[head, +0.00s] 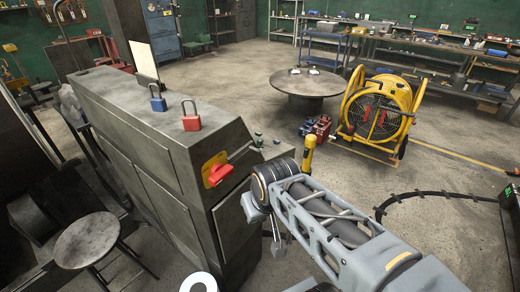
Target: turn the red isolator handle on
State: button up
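The red isolator handle (220,174) sits on a yellow backing plate (208,164) on the end face of the grey metal cabinet, near its top edge. The handle looks tilted, and its exact switch position cannot be told. My arm reaches in from the lower right, with its dark round wrist to the right of the handle and apart from it. My gripper (278,242) appears to hang below the wrist, beside the cabinet's end. Its fingers are too small and partly hidden to show whether they are open. Nothing is seen touching the handle.
A red padlock (190,121) and a blue padlock (157,103) stand on the cabinet top (120,92). A round stool (86,240) is at the left. A yellow fan (378,110) and a low round table (307,83) stand beyond. Open floor lies at right, crossed by a black cable (425,194).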

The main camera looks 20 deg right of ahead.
aim_at(219, 173)
jog(key=z, duration=0.05)
jog(key=k, duration=0.5)
jog(key=u, duration=1.6)
jog(key=k, duration=0.6)
jog(key=z, duration=0.8)
jog(key=i, duration=0.5)
